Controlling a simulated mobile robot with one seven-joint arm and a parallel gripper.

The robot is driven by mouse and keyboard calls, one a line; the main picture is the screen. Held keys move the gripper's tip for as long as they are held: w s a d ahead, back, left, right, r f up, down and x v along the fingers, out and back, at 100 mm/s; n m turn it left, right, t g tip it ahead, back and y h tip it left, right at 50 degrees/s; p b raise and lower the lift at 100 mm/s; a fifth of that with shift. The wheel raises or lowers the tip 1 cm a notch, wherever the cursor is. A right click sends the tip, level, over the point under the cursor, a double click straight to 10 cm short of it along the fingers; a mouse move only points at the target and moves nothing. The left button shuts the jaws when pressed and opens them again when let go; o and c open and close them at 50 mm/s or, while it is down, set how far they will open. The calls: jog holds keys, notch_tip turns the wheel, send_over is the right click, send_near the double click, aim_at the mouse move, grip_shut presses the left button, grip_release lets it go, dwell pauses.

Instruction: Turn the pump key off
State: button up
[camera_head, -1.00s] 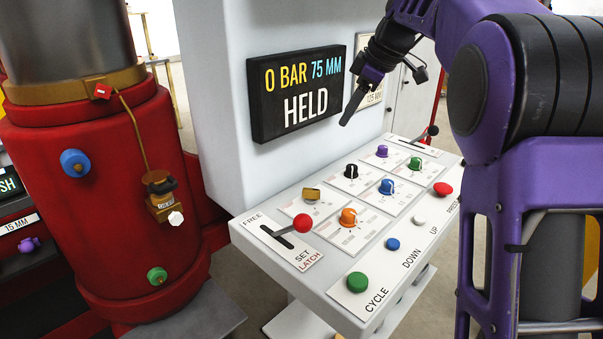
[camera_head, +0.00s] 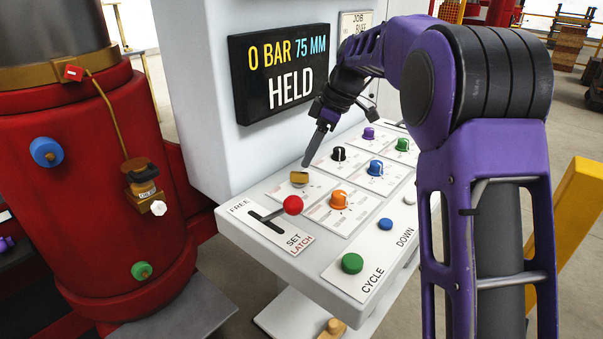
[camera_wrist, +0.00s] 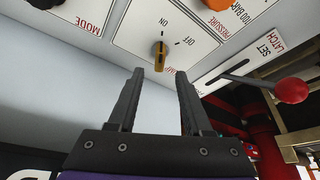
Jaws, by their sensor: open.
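The pump key (camera_head: 299,178) is a small brass-coloured key on the white sloped panel, just behind the red-knobbed lever. In the wrist view the pump key (camera_wrist: 159,57) lies roughly in line with the ON mark, with OFF to one side. My gripper (camera_head: 308,164) points down at the key from above. In the wrist view my gripper (camera_wrist: 160,78) has its two fingers spread apart, with the key just beyond and between the tips. Nothing is between the fingers. Whether a finger touches the key I cannot tell.
The red-knobbed lever (camera_head: 292,205) stands close in front of the key. The orange knob (camera_head: 339,200) and black knob (camera_head: 338,154) are near it. A display (camera_head: 280,72) reading "0 BAR 75 MM HELD" is on the wall behind. The red press body (camera_head: 85,200) is left.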

aim_at(300, 172)
jog(key=shift+b+x, duration=0.3)
jog(key=shift+x, duration=2.45)
grip_shut()
